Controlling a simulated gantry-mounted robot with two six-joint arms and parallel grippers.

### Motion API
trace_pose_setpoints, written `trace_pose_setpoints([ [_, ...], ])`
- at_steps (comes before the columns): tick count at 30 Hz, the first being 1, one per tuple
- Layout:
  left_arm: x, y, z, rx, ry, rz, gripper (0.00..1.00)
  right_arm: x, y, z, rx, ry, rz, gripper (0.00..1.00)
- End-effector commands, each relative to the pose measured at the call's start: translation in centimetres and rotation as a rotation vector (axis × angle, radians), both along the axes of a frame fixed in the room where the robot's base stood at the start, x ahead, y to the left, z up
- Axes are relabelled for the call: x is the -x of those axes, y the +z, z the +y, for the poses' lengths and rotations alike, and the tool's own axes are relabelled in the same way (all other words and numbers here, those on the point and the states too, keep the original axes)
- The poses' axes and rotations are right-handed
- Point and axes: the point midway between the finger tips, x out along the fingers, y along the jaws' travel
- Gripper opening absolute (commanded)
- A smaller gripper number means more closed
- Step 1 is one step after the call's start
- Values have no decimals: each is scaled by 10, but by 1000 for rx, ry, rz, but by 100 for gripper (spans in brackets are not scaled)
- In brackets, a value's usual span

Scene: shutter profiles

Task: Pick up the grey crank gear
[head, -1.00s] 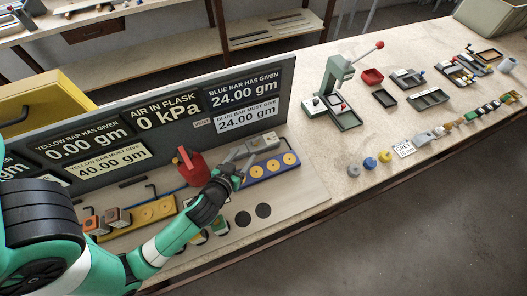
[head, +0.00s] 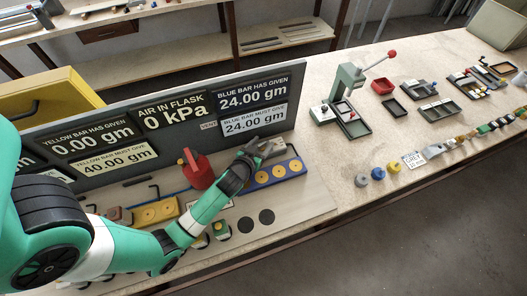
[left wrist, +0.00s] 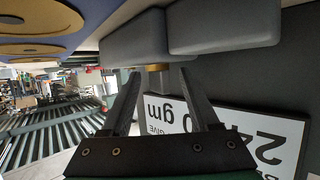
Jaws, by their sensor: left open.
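A small round grey piece (head: 362,180), likely the grey crank gear, stands on the right-hand bench at the left end of a row, beside a blue and a yellow piece. A card (head: 413,159) reading "GREY" lies near the row. My left gripper (head: 259,150) is well to the left of it, at a grey block unit (head: 274,147) behind the blue bar. In the left wrist view my left gripper (left wrist: 160,78) is open, its tips just short of grey blocks (left wrist: 220,25) and a small brass-coloured part (left wrist: 160,67). Contact cannot be told. My right gripper is out of view.
The display panel (head: 205,110) stands close behind my left gripper. A red flask (head: 195,170) is left of it. The blue bar (head: 275,173) with yellow discs lies in front. A press with a red-knobbed lever (head: 350,95) and trays (head: 438,109) stand on the right-hand bench.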

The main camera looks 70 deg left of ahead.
Motion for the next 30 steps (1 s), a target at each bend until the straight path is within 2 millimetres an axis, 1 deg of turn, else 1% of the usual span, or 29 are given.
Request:
trace_pose_setpoints([
  [6,-2,-1,2,0,0,0,62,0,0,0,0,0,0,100],
  [7,-2,-1,2,0,0,0,60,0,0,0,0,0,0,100],
  [11,-2,-1,2,1,0,1,36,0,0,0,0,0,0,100],
  [12,-2,-1,2,1,0,1,29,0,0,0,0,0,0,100],
  [14,-2,-1,1,1,0,1,18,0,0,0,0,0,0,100],
  [15,-2,-1,1,1,0,1,11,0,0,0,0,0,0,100],
  [17,-2,-1,1,1,0,1,0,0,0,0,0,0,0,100],
  [30,-1,-1,1,1,0,1,0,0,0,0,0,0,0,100],
])
